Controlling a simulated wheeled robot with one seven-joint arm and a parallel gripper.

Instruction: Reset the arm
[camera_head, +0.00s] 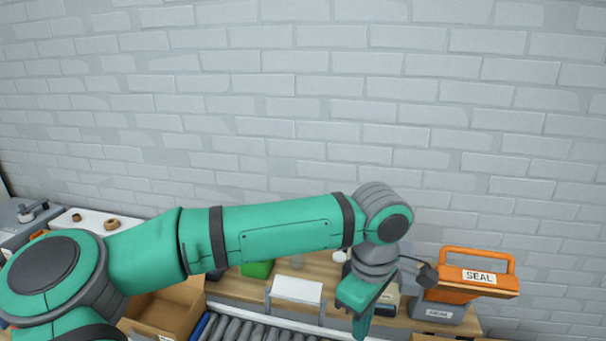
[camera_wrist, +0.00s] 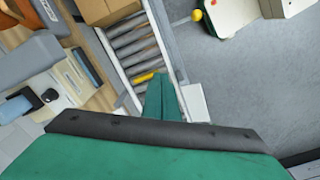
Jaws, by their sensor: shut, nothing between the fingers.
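My green arm stretches from the lower left across the head view and bends down at a grey wrist joint. My gripper (camera_head: 362,325) hangs at the lower middle right, in front of the bench, partly cut off by the picture's bottom edge. In the wrist view my gripper (camera_wrist: 163,98) shows as green fingers pressed together over the side of the roller conveyor (camera_wrist: 128,45). Nothing shows between the fingers. The wide green body of the gripper hides the bottom of the wrist view.
A wooden bench (camera_head: 397,323) runs along the brick wall. An orange sealer marked SEAL (camera_head: 478,277) stands at the right. An open cardboard box (camera_head: 165,312) lies beneath my arm.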

